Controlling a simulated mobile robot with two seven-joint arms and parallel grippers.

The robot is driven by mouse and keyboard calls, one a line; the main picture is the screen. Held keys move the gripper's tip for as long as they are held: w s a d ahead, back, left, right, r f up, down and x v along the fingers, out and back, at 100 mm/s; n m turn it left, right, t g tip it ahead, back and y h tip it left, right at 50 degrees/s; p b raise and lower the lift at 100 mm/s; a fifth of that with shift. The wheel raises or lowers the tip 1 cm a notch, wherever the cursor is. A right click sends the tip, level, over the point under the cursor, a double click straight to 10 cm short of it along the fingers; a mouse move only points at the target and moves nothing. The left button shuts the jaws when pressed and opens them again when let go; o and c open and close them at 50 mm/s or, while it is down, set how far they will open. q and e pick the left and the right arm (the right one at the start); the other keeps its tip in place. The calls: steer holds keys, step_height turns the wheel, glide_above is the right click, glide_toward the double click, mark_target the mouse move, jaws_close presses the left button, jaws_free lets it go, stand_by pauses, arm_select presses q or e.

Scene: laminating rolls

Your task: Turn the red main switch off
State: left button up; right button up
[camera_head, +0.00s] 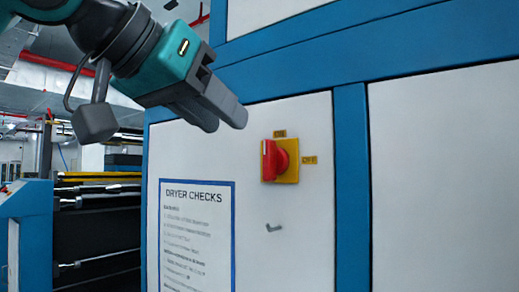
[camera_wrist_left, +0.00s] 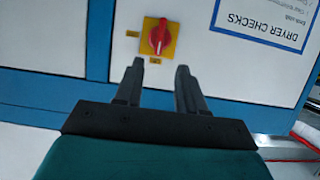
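The red main switch (camera_head: 272,160) has a red handle on a yellow plate on the white cabinet panel. Its handle stands upright, towards the small label above the plate; another label, which looks like OFF, is at the plate's right. My left gripper (camera_head: 227,122) is up and left of the switch in the head view, apart from it. In the left wrist view the switch (camera_wrist_left: 158,36) appears upside down, just beyond my left gripper (camera_wrist_left: 160,66). The two fingers are spread with nothing between them. My right gripper is in neither view.
Blue frame strips (camera_head: 351,185) border the panel. Black machinery (camera_head: 105,230) stands at the left. The panel around the switch is otherwise flat and clear.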

mark_target(265, 153)
arm_select(q)
steer(key=x, duration=1)
steer(key=shift+r, duration=0.15)
jaws_close()
